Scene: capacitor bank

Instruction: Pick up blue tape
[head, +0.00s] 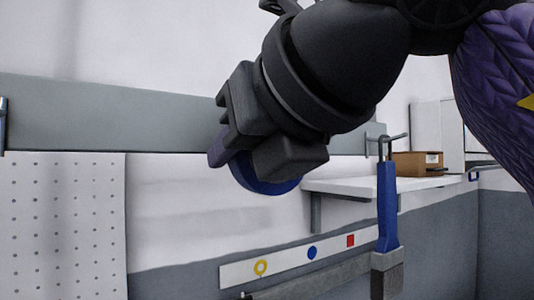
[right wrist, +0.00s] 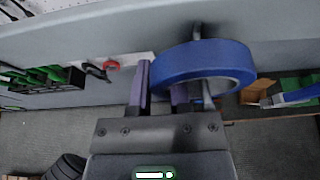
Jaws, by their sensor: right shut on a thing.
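The blue tape (head: 266,185) is a blue ring, mostly hidden behind my right gripper (head: 232,158) in the head view. In the right wrist view the tape (right wrist: 190,62) shows as a full ring at the fingertips. My right gripper (right wrist: 162,82) is shut on the ring's left wall, with one finger outside it and the other at its inner side. A grey peg (right wrist: 197,30) shows just behind the tape; I cannot tell whether the ring still hangs around it. My left gripper is not in view.
A blue-handled brush (head: 388,210) hangs from a hook at the right. A white shelf (head: 345,187) carries a cardboard box (head: 417,163). A label strip (head: 285,262) with coloured marks lies below. A white pegboard (head: 65,225) is at the left. Green bins (right wrist: 45,77) show in the wrist view.

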